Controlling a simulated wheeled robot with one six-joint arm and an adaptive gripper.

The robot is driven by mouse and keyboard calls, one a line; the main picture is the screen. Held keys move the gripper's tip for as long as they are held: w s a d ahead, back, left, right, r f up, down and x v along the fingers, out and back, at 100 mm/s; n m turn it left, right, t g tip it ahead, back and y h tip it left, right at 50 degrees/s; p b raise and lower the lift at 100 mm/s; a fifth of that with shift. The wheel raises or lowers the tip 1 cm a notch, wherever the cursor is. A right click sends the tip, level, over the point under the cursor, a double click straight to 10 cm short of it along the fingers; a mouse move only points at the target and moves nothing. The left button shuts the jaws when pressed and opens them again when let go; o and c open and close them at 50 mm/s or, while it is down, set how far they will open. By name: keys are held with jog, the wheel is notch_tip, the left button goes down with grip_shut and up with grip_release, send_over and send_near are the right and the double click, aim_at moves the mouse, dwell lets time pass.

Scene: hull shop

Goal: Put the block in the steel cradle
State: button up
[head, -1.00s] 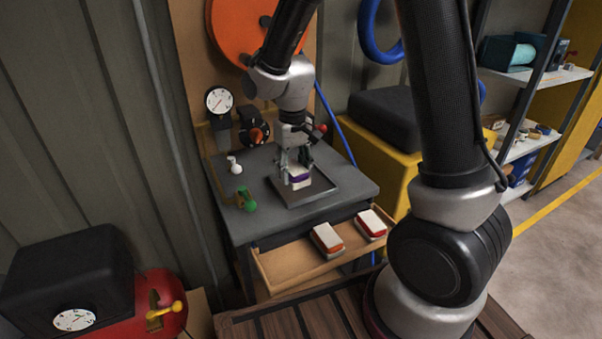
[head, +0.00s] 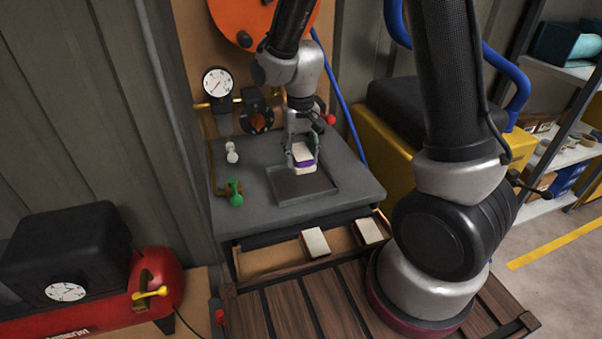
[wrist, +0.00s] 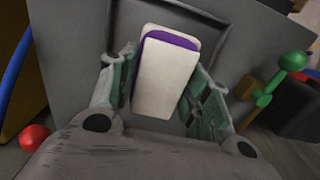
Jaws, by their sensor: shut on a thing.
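The block (head: 304,153) is white with a purple band. My gripper (head: 302,162) is shut on it, with a finger on each side. The wrist view shows the block (wrist: 163,85) between the two greenish fingers, its long white face toward the camera. The steel cradle (head: 312,188) appears to be the shallow dark rimmed tray on the grey bench. The block is over the tray's back part in the head view; I cannot tell whether it touches the tray. Part of the tray rim (wrist: 215,30) shows behind the block in the wrist view.
Two more white-topped blocks, left (head: 315,242) and right (head: 369,231), sit in the open wooden drawer (head: 265,262) under the bench (head: 235,205). A green valve (head: 235,192) and a white fitting (head: 231,152) stand on the bench's left side. Gauges are behind.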

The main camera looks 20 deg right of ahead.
aim_at(301, 181)
jog(key=shift+f, duration=2.9)
jog(key=o, duration=1)
jog(key=shift+f, duration=0.15)
notch_tip(301, 181, up, 12)
jog(key=shift+r, duration=0.25)
jog(key=s+d+r+t, duration=0.2)
jog(key=s+d+r, duration=0.65)
jog(key=r, duration=0.25)
jog(key=s+d+r, duration=0.1)
jog(key=s+d, duration=0.1)
jog(key=s, duration=0.2)
jog(key=s+d+r+t, duration=0.1)
jog(key=s+d+r, duration=0.1)
jog(key=s, duration=0.1)
jog(key=s+d+r+t, duration=0.1)
jog(key=s+d, duration=0.1)
jog(key=s, duration=0.2)
jog(key=shift+s+d+r, duration=0.2)
jog(key=shift+s, duration=0.1)
